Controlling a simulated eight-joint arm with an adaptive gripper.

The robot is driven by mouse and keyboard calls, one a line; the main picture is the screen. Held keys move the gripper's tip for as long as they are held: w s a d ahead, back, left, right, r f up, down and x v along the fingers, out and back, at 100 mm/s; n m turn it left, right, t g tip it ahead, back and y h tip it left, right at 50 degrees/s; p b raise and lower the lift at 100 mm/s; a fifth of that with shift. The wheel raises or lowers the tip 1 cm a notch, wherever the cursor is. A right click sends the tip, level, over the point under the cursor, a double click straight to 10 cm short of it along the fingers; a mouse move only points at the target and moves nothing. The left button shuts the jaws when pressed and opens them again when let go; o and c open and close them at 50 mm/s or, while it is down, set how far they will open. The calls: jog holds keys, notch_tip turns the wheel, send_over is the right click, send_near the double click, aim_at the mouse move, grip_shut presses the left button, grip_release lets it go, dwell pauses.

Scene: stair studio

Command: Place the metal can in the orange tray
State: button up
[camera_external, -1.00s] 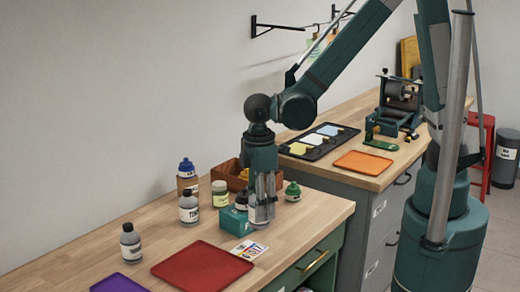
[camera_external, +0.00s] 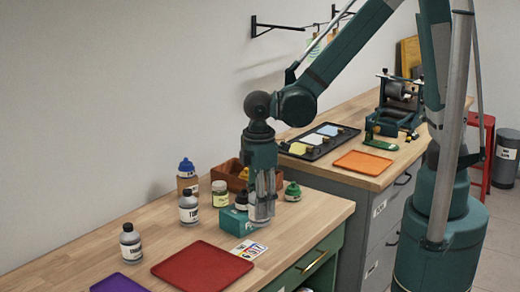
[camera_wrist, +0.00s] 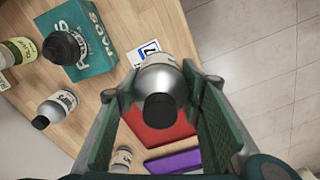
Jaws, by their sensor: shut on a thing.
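The metal can (camera_wrist: 163,78), silver with a dark cap, sits between the fingers of my gripper (camera_wrist: 160,95) in the wrist view. My gripper is shut on it. In the external view my gripper (camera_external: 262,212) points down at the right end of the near bench, beside a teal box; the fingers largely hide the can there, and I cannot tell whether its base touches the bench. The orange tray (camera_external: 363,162) lies flat and empty on the farther bench, over grey drawers, to the right of my gripper.
The teal box (camera_external: 236,222) with a dark-capped bottle is close to the gripper's left. Several bottles stand left of it. A red tray (camera_external: 201,265) and a purple tray (camera_external: 122,284) lie in front. A black palette tray (camera_external: 318,143) and a green press (camera_external: 396,105) flank the orange tray.

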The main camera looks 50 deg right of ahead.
notch_tip(320, 180, up, 6)
jog(key=shift+r, duration=0.15)
jog(key=shift+w+d+r, duration=0.15)
jog(key=shift+d+r, duration=0.05)
jog(key=w+d+m+p, duration=0.1)
jog(key=w+d+m, duration=0.3)
jog(key=d, duration=0.8)
jog(key=w+d+m, duration=0.2)
jog(key=w+d, duration=0.5)
jog(key=d, duration=0.6)
jog(key=w+d+m+p, duration=0.1)
jog(key=w+d+m, duration=0.3)
jog(key=d, duration=0.8)
jog(key=s+d+m+p, duration=0.1)
jog(key=s+d+m, duration=0.2)
jog(key=d, duration=1)
jog(key=s+d+m, duration=0.2)
jog(key=s+d, duration=0.2)
jog(key=d, duration=0.9)
jog(key=s+d+m+p, duration=0.1)
jog(key=s+d+m, duration=0.2)
jog(key=d, duration=1.1)
jog(key=shift+s+a+f, duration=0.1)
jog(key=shift+f, duration=1.2)
jog(key=shift+s+a+f, duration=0.1)
jog(key=shift+f, duration=1.15)
